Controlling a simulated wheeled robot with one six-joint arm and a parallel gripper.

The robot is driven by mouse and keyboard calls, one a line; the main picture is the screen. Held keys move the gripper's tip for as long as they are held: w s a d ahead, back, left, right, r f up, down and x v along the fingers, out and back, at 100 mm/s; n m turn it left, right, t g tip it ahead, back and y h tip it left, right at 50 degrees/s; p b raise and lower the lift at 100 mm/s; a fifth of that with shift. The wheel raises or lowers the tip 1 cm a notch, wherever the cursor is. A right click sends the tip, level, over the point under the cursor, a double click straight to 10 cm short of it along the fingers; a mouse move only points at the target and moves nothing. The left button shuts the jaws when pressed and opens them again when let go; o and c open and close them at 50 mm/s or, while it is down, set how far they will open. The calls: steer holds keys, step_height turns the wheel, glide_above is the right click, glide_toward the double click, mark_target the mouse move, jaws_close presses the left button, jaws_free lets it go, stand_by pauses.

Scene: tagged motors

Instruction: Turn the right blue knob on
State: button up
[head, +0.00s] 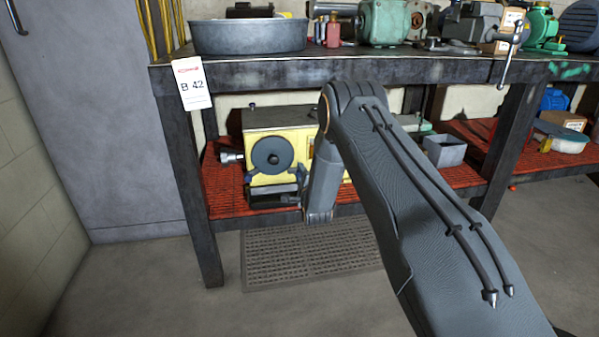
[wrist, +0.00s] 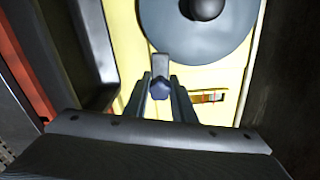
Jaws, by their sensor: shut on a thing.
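A yellow machine (head: 285,146) with a round grey disc (head: 272,155) on its front stands on the red lower shelf. In the wrist view its yellow front (wrist: 225,120) and the disc (wrist: 195,30) fill the upper middle. A small dark blue knob (wrist: 161,87) with a grey tab above it sits just below the disc. My gripper (wrist: 161,92) is shut on this knob, one finger on each side. The knob's position mark cannot be made out. In the head view my arm covers the machine's right side, and the knob cannot be made out there.
The workbench top (head: 350,72) overhangs the machine, with a grey basin (head: 248,36) and several motors on it. A tag reading B 42 (head: 192,84) hangs at its left corner. A grey bin (head: 444,150) stands on the shelf to the right. A floor grate (head: 300,258) lies below.

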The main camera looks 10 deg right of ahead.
steer(key=m+p, duration=0.1)
steer(key=m, duration=0.3)
steer(key=shift+m, duration=0.3)
stand_by(0.3)
steer(key=o, duration=0.8)
steer(key=shift+s+p, duration=1.2)
steer(key=shift+s, duration=2.7)
steer(key=shift+r, duration=0.1)
